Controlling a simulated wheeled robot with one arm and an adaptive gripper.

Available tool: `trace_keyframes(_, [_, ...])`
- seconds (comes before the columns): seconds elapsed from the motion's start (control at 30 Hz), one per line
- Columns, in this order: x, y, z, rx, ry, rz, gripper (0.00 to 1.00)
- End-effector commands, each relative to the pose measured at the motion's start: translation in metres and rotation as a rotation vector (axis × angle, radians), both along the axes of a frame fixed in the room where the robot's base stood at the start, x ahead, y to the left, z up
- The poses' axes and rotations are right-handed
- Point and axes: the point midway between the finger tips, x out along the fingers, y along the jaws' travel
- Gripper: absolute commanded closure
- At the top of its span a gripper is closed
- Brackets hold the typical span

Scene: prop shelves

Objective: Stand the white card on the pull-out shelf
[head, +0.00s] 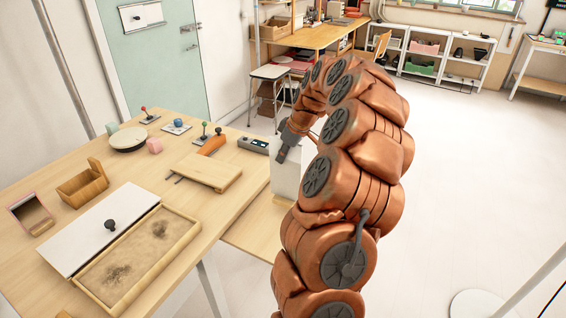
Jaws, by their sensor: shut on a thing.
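A white card (285,182) stands roughly upright beside the right edge of the table, in the head view. My gripper (283,154) points down and is shut on its upper part. The pull-out shelf (252,232) is a light wood board sticking out from the table's right side, lower than the tabletop. The card's lower end is over the shelf's far part. I cannot tell whether it touches the shelf. My arm hides the card's right side and part of the shelf.
On the table (205,225) are a wooden board (205,172), a grey box with buttons (252,145), a sand tray (140,255) with a white lid (100,230), a wooden holder (83,185) and a round dish (128,139). Open floor lies to the right.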

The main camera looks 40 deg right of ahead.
Motion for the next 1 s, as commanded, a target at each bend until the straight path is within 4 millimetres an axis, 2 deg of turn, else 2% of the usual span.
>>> trace_keyframes(0.13, [0.0,-0.001,-0.004,0.002,0.002,0.0,1.0])
trace_keyframes(0.43, [0.0,0.0,-0.034,0.001,0.002,0.002,1.0])
trace_keyframes(0.83, [0.0,0.0,-0.039,0.0,0.0,0.001,1.0])
trace_keyframes(0.87, [0.0,0.0,-0.038,-0.001,0.001,0.001,0.89])
trace_keyframes(1.0, [0.0,0.0,-0.038,-0.001,0.001,0.001,0.75])
